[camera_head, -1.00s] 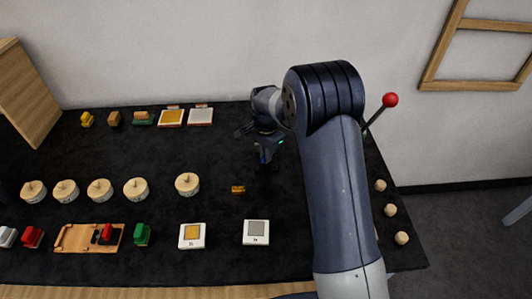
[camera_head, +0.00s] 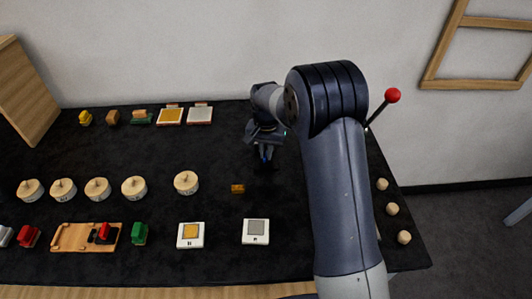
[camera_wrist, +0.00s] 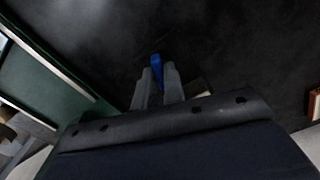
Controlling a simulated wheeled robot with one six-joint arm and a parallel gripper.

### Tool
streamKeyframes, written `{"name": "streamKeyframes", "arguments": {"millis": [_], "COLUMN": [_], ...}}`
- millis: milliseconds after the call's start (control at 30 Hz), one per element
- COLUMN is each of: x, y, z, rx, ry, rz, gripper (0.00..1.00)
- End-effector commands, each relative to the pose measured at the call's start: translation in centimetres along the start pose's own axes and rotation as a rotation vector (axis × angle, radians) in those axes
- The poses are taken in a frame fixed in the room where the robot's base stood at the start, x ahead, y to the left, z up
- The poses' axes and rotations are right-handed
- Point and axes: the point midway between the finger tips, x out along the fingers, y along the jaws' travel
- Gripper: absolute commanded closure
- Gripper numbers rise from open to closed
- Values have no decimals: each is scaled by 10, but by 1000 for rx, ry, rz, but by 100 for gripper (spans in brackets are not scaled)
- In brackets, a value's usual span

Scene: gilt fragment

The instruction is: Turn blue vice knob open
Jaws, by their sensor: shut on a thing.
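The blue vice knob (camera_wrist: 157,62) shows in the wrist view as a small blue bar between my fingertips. My gripper (camera_wrist: 156,77) is shut on it, one grey finger on each side. In the head view my gripper (camera_head: 265,160) points down at the dark table, right of the middle. The vice body is hidden behind my arm and gripper in the head view, and I cannot make it out clearly in the wrist view.
The dark table (camera_head: 225,135) carries several round wooden pieces (camera_head: 186,183), a small orange block (camera_head: 237,188) and square white-framed tiles (camera_head: 255,231). A red-balled lever (camera_head: 392,95) stands right of my arm. A dark green panel (camera_wrist: 45,75) fills the wrist view's left.

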Motion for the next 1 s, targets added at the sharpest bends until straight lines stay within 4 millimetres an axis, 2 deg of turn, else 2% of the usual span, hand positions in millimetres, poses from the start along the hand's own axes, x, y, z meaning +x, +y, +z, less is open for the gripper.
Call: {"name": "streamKeyframes", "arguments": {"millis": [1000], "x": [0], "y": [0], "z": [0], "rx": [-963], "ry": [1], "rz": [0], "gripper": [100]}}
